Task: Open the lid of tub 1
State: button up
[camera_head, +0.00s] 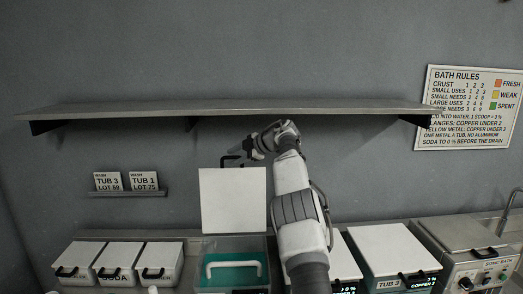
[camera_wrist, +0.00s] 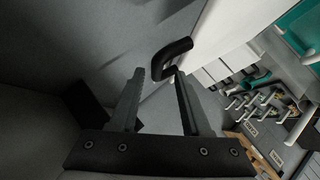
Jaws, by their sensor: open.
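A tub (camera_head: 262,243) with teal liquid stands open at the middle of the counter; its front label is cut off, so I cannot read whether it is tub 1. Its white lid (camera_head: 233,200) stands upright at the tub's back, with its black handle (camera_head: 234,158) at the top. My gripper (camera_head: 250,150) is beside that handle, below the shelf. In the wrist view my gripper (camera_wrist: 159,72) is open and empty. The black handle (camera_wrist: 172,57) is just beyond the right fingertip; I cannot tell whether they touch. The lid (camera_wrist: 215,30) extends right of it.
A wall shelf (camera_head: 230,107) runs just above my gripper. Three small lidded bins (camera_head: 112,260) stand at left. A closed tub labelled TUB 3 (camera_head: 396,252) and a copper-coloured-label unit are at right, with a control box (camera_head: 475,250) beyond. Cards stand on a small ledge (camera_head: 128,193).

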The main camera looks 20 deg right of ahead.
jog(key=b+v, duration=0.2)
jog(key=v, duration=1.3)
jog(key=shift+s+d, duration=0.15)
